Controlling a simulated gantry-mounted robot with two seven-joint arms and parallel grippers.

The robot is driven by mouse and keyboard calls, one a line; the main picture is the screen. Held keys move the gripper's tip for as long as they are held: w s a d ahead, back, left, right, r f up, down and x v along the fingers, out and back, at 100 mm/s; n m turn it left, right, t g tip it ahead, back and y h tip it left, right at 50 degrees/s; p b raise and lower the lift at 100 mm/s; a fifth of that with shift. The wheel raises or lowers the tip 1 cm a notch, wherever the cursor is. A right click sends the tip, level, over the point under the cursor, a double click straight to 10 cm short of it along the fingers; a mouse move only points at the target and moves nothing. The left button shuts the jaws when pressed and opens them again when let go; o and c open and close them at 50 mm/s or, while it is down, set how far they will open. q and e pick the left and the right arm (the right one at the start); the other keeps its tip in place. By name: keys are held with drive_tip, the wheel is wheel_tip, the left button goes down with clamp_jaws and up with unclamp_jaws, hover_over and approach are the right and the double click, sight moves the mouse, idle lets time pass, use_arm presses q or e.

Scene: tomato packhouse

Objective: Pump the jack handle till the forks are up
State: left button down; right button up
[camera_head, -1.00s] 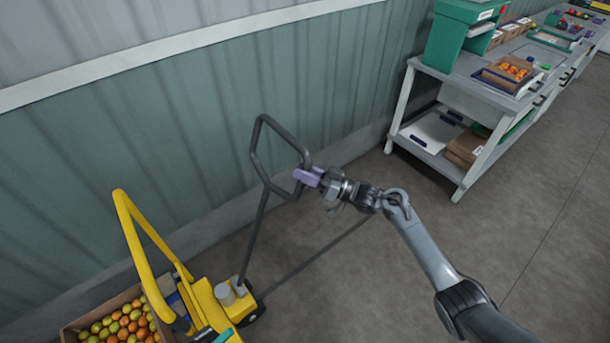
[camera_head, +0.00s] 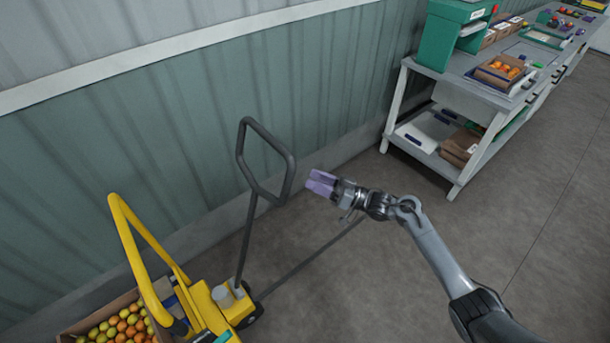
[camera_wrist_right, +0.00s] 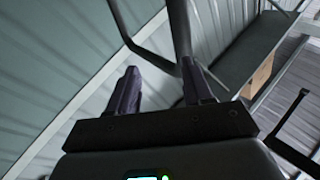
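The jack handle (camera_head: 247,235) is a dark grey bar with an angular loop at its top, rising nearly upright from the yellow jack (camera_head: 206,307) at the lower left. My right gripper (camera_head: 321,184), with purple fingertips, is just right of the loop and apart from it. In the right wrist view its two fingers (camera_wrist_right: 160,90) are spread with nothing between them, and dark bars of the handle (camera_wrist_right: 181,35) show beyond them. The forks are not visible, so their height cannot be told. My left gripper is out of view.
A crate of tomatoes (camera_head: 82,331) stands by the jack at the lower left. The ribbed green wall (camera_head: 130,150) runs behind the handle. A grey workbench (camera_head: 470,80) with boxes is at the upper right. The floor right of my arm is clear.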

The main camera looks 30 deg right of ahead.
drive_tip(key=shift+v, duration=2.75)
